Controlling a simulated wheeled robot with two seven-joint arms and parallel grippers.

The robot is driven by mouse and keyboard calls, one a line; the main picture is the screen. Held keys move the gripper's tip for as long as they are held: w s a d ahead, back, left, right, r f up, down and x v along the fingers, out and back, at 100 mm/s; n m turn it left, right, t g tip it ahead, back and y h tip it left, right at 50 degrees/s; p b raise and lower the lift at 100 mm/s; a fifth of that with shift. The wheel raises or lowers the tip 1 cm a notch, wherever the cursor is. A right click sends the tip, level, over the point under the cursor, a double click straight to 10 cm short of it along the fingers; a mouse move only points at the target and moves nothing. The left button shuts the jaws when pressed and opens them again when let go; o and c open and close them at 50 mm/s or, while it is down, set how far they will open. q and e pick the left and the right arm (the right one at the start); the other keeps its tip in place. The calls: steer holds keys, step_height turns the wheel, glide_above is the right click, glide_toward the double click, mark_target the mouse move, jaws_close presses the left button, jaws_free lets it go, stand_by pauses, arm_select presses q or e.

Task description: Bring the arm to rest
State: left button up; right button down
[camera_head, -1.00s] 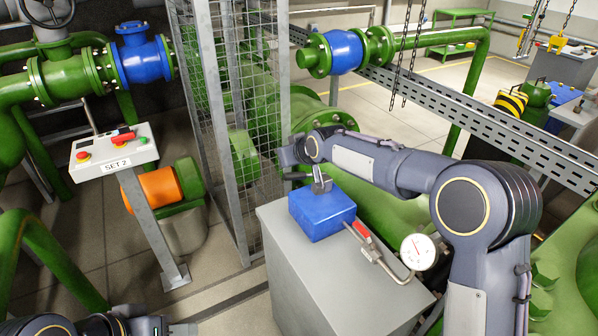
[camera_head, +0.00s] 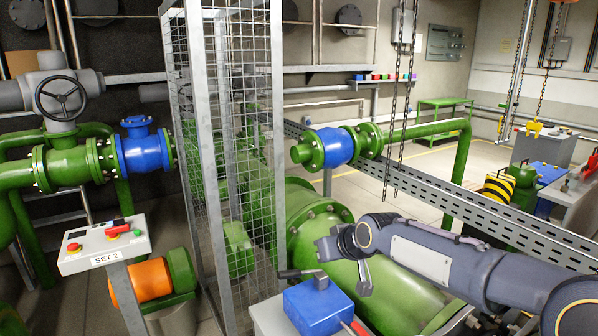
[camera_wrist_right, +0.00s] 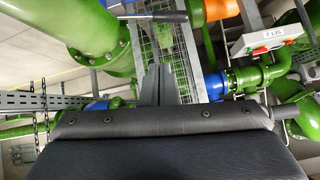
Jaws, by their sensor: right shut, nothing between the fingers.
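My right arm comes in from the right in the head view. Its gripper (camera_head: 365,280) points down, just right of a blue block (camera_head: 316,305) with a dark lever (camera_head: 302,273) on top, and looks apart from it. In the right wrist view the two fingers of my right gripper (camera_wrist_right: 155,84) are together with nothing between them. The lever (camera_wrist_right: 155,17) shows at the top of that view, clear of the fingers. My left gripper is not in view.
The blue block sits on a grey cabinet (camera_head: 268,318). A wire mesh cage (camera_head: 228,130) and a SET 2 control box (camera_head: 104,246) stand to the left. Large green pipes (camera_head: 320,235) lie behind the gripper. Chains (camera_head: 396,110) hang over a perforated rail (camera_head: 480,212).

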steer(key=s+d+m+g, duration=0.1)
steer(key=s+d+m, duration=0.1)
steer(key=s+d, duration=0.65)
steer(key=s+d+m, duration=0.1)
steer(key=s+d, duration=0.4)
steer(key=s, duration=0.6)
steer(key=s+f+m, duration=0.1)
steer(key=s+f, duration=0.2)
steer(key=s, duration=0.6)
steer(key=s+f+m+g, duration=0.1)
steer(key=s+f, duration=0.3)
steer(key=s, duration=0.5)
steer(key=shift+d+m+g+h, duration=0.3)
steer(key=shift+d+m+h, duration=0.1)
steer(key=shift+d+m, duration=0.1)
steer(key=shift+w, duration=0.1)
